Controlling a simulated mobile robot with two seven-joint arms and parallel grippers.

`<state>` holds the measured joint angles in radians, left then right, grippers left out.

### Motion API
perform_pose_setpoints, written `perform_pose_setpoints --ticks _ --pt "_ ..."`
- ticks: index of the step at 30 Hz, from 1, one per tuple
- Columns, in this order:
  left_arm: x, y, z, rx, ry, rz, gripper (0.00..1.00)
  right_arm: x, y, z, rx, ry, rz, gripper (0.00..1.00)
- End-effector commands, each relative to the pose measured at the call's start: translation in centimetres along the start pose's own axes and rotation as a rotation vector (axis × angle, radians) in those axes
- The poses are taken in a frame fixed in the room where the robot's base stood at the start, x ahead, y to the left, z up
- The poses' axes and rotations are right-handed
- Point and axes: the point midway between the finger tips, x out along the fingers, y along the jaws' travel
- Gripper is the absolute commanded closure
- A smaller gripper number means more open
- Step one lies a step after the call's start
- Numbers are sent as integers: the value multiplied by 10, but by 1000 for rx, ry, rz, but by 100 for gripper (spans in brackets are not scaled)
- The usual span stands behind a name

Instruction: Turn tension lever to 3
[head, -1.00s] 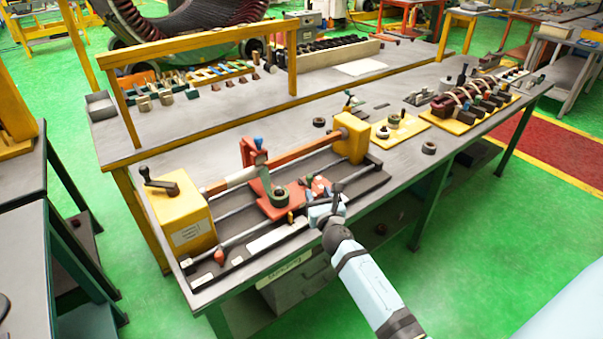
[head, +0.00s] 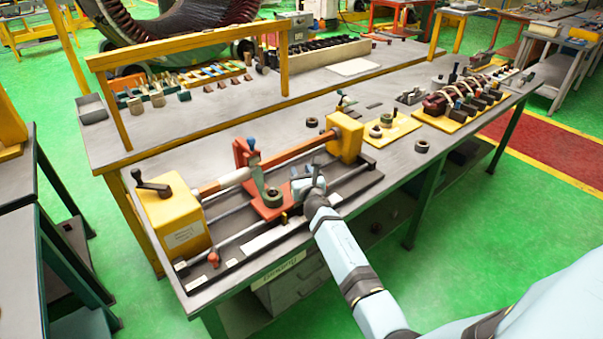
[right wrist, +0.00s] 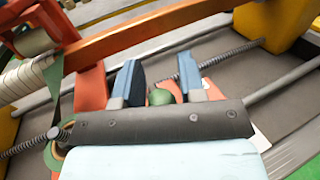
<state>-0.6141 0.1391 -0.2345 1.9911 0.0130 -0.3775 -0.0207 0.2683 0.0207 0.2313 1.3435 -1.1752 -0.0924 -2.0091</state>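The winding machine has a red carriage (head: 270,207) on rails, with a blue-tipped upright lever (head: 251,143) and a round dark-centred part (head: 272,195). My right gripper (head: 305,180) is over the right part of the carriage and hides what lies under it. In the right wrist view my right gripper (right wrist: 160,85) is open, its two blue fingers spread. A green rounded knob (right wrist: 160,97) shows between the fingers, perhaps the tension lever's tip; contact cannot be told. No scale or number is readable. My left gripper is not in view.
A yellow headstock (head: 175,222) with a crank stands at the left end and a yellow block (head: 345,137) at the right. Coil fixtures (head: 460,112) stand further right on the grey bench. The front floor is clear.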

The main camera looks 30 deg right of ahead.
Motion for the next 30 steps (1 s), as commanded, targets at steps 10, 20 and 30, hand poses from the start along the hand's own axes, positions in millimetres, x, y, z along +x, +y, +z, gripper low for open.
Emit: perform_pose_setpoints --ticks 10,20,30 --pt "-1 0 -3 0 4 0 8 0 -1 0 -2 0 6 97" --pt "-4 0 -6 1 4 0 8 2 -5 1 -8 0 112 97" --pt "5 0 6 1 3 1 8 9 -10 -4 -9 -1 388 97"
